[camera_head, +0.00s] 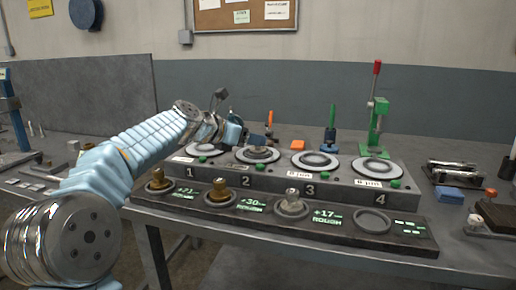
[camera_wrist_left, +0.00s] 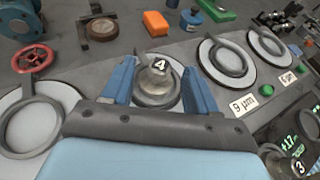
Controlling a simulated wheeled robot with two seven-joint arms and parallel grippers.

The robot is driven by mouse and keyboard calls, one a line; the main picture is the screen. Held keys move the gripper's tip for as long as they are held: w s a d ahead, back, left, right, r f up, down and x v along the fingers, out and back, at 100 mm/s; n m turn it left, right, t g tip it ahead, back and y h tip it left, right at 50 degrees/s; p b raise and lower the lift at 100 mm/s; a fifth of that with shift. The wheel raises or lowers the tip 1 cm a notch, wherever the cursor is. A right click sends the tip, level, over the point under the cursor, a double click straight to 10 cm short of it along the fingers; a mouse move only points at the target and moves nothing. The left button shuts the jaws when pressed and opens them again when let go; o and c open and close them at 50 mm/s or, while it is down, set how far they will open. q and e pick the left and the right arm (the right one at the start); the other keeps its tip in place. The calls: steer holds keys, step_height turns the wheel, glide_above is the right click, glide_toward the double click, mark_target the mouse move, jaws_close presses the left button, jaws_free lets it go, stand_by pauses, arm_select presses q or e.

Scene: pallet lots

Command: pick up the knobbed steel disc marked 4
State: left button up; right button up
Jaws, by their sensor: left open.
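The knobbed steel disc marked 4 (camera_wrist_left: 155,84) sits on the round plate at station 2, with its numbered knob upright; it also shows in the head view (camera_head: 258,153). My left gripper (camera_wrist_left: 160,70) is open, its two blue fingers on either side of the knob, with gaps visible between knob and fingers. In the head view my left gripper (camera_head: 256,139) reaches in from the left, just above the disc. Whether the fingers touch the disc's base cannot be told. My right gripper is not in view.
The front rack holds two brass knobbed discs (camera_head: 158,182) (camera_head: 219,193), a steel one (camera_head: 291,204) marked 3, and an empty ring (camera_head: 373,221) at the right. A green press with a red handle (camera_head: 377,110) stands behind station 4. An orange block (camera_head: 297,145) lies behind the plates.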

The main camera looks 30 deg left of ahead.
arm_select(q)
steer(key=x, duration=0.3)
steer(key=shift+w+d+f, duration=0.1)
steer(key=shift+w+f, duration=0.05)
steer(key=shift+w, duration=0.2)
steer(key=shift+c, duration=0.3)
jaws_close()
